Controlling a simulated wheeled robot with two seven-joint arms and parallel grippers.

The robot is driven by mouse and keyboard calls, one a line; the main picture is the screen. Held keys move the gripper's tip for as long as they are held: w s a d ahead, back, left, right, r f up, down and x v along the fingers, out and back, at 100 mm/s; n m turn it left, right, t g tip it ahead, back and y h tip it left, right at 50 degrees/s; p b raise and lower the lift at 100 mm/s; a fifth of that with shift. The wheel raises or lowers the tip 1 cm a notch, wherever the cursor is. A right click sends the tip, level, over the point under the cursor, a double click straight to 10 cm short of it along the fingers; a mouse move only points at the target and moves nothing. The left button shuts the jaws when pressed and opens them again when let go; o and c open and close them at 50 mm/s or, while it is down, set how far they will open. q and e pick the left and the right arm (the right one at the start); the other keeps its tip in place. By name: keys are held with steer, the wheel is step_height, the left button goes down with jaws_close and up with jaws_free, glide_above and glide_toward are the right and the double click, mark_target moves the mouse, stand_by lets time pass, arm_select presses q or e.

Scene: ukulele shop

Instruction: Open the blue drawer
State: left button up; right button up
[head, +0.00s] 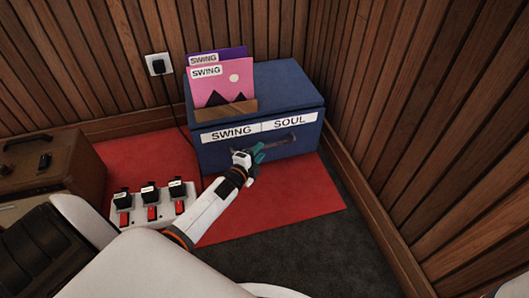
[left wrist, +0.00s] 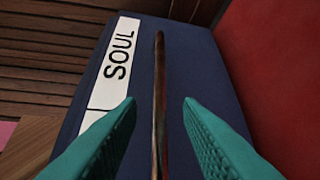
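The blue drawer (head: 215,158) is the front of a blue box (head: 290,85) against the wood wall and looks shut in the head view. Its front carries white SWING and SOUL labels; the SOUL label also shows in the left wrist view (left wrist: 112,70). A dark bar handle (head: 280,143) runs across the front below the labels. In the left wrist view the handle (left wrist: 160,70) lies between the two teal fingers of my left gripper (head: 259,153). The fingers are apart, with a gap on both sides of the bar. My right gripper is not in view.
Pink and purple SWING sleeves (head: 222,82) stand in a wooden holder (head: 226,110) on the box. The red mat (head: 300,190) before the drawer is mostly clear. A wood wall (head: 420,120) stands right.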

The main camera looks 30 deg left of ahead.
arm_select(q)
steer(key=w, duration=0.1)
steer(key=w+b, duration=0.2)
steer(key=w, duration=0.1)
steer(key=shift+w+a+f, duration=0.1)
steer(key=shift+a+f, duration=0.05)
steer(key=shift+f, duration=0.2)
steer(key=shift+c, duration=0.4)
jaws_close()
